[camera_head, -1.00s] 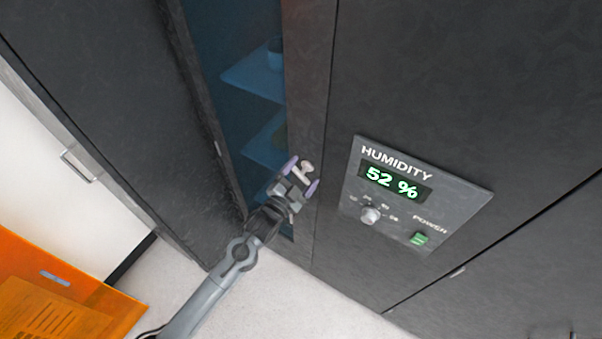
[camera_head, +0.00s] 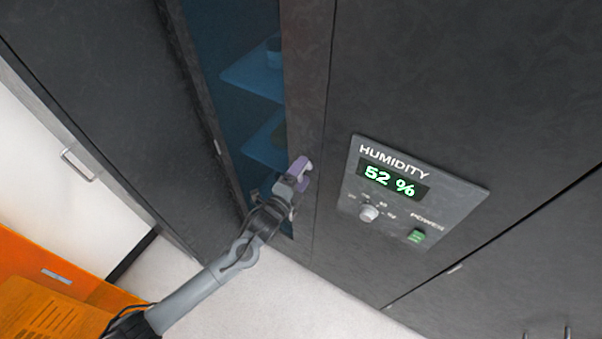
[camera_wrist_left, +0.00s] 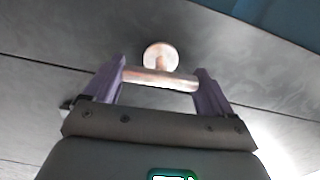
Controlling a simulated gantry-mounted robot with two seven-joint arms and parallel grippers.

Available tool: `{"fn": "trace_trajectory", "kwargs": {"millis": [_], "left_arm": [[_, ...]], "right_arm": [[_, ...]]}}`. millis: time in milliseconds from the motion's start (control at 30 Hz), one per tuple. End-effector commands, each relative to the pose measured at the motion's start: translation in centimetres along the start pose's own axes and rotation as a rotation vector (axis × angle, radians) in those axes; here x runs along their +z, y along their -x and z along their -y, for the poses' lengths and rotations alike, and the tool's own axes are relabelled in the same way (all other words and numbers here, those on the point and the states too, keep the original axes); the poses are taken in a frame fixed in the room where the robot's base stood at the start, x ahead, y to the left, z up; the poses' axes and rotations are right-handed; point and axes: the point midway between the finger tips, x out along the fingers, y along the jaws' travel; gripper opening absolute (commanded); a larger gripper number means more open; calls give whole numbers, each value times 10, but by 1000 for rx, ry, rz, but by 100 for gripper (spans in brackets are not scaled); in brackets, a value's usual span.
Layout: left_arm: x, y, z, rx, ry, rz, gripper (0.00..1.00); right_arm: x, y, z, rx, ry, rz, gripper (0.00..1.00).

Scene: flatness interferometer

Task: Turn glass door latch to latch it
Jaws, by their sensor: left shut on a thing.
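The latch (camera_wrist_left: 160,78) is a pale metallic crossbar on a short stem with a round base, set on the dark door frame beside the glass door (camera_head: 240,100). In the head view the latch (camera_head: 308,166) shows only in part, just past my fingers. My left gripper (camera_head: 299,172) is at the latch. In the left wrist view my left gripper (camera_wrist_left: 160,80) has its two purple fingers at the bar's two ends, shut on it. The bar lies about crosswise in that view. My right gripper is out of view.
A humidity panel (camera_head: 445,195) with a knob and green power switch is right of the latch. Shelves (camera_head: 255,75) show behind the blue glass. An orange object (camera_head: 30,260) stands at lower left. Pale floor (camera_head: 290,295) lies below.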

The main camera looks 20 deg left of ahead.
Motion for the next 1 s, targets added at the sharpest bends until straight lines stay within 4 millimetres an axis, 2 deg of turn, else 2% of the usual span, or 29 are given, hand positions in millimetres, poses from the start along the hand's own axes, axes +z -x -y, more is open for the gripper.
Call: {"fn": "trace_trajectory", "kwargs": {"millis": [633,667,733,767,1000], "left_arm": [[0,0,-1,1,-54,1,54],[0,0,-1,1,-54,1,86],[0,0,-1,1,-54,1,97],[0,0,-1,1,-54,1,100],[0,1,-1,1,-54,0,100]], "right_arm": [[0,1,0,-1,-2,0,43],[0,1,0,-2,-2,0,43],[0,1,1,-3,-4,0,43],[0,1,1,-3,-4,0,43],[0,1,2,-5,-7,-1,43]]}}
